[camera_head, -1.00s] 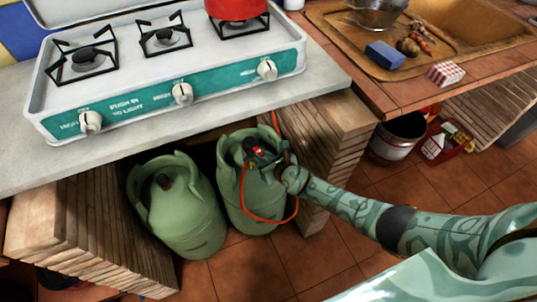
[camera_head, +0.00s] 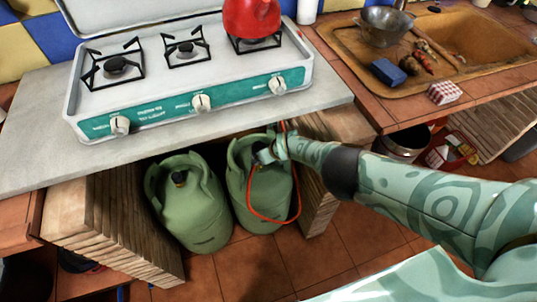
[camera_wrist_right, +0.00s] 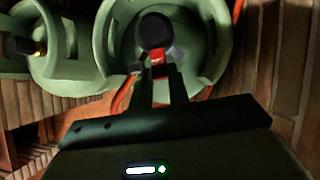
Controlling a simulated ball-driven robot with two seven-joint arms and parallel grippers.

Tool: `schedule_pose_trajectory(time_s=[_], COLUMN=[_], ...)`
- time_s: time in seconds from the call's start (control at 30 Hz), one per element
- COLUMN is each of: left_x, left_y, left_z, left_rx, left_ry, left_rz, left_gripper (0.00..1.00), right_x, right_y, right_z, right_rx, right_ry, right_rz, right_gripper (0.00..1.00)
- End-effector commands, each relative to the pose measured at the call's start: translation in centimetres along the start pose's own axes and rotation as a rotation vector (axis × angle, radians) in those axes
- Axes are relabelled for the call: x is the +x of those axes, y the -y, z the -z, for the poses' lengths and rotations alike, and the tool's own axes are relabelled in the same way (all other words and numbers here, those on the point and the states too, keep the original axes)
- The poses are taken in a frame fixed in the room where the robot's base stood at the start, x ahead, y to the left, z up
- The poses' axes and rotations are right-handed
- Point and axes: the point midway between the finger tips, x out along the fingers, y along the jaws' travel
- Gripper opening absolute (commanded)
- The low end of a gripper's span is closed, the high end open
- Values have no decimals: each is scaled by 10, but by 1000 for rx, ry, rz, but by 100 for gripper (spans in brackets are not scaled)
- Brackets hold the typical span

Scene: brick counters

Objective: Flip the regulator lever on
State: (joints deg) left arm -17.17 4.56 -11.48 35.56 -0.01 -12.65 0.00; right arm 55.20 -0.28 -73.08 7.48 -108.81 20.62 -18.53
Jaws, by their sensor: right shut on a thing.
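The right gas cylinder (camera_head: 270,186) stands under the stove counter and has a red hose (camera_head: 260,215) looping down its front. In the right wrist view, the dark round regulator (camera_wrist_right: 154,31) sits on top inside the cylinder's collar. Its small red lever (camera_wrist_right: 158,67) lies at the tips of my right gripper (camera_wrist_right: 161,75). The gripper is shut on the lever, with the black fingers close together on either side. In the head view, my right gripper (camera_head: 263,157) reaches into the collar, and the hand covers most of the regulator. My left gripper is not in view.
A second green cylinder (camera_head: 188,205) stands to the left. Brick pillars (camera_head: 110,230) flank the niche, and the counter edge (camera_head: 200,135) overhangs it. A stove (camera_head: 190,75) with a red kettle (camera_head: 251,18) is above. A bucket (camera_head: 404,145) stands to the right on the tiled floor.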

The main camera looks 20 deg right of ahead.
Motion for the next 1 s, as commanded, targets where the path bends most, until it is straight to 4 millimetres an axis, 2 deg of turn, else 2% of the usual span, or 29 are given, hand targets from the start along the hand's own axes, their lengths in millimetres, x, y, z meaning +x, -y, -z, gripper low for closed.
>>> schedule_pose_trajectory(time_s=[0.53, 0.57, 0.6, 0.87, 1.0], left_x=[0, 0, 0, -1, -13], left_y=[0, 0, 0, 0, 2], left_z=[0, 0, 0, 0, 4], left_rx=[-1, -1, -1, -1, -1], left_ry=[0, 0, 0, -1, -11], left_rz=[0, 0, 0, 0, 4], left_gripper=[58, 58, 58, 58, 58], right_x=[0, 0, 0, -1, -14], right_y=[3, 3, 3, 2, 2], right_z=[0, 0, 0, 0, -3], right_rx=[1, 1, 1, 1, 1], right_ry=[-10, -10, -10, -10, -7], right_rz=[7, 7, 7, 6, 7], right_gripper=[0, 23, 27, 27, 27])
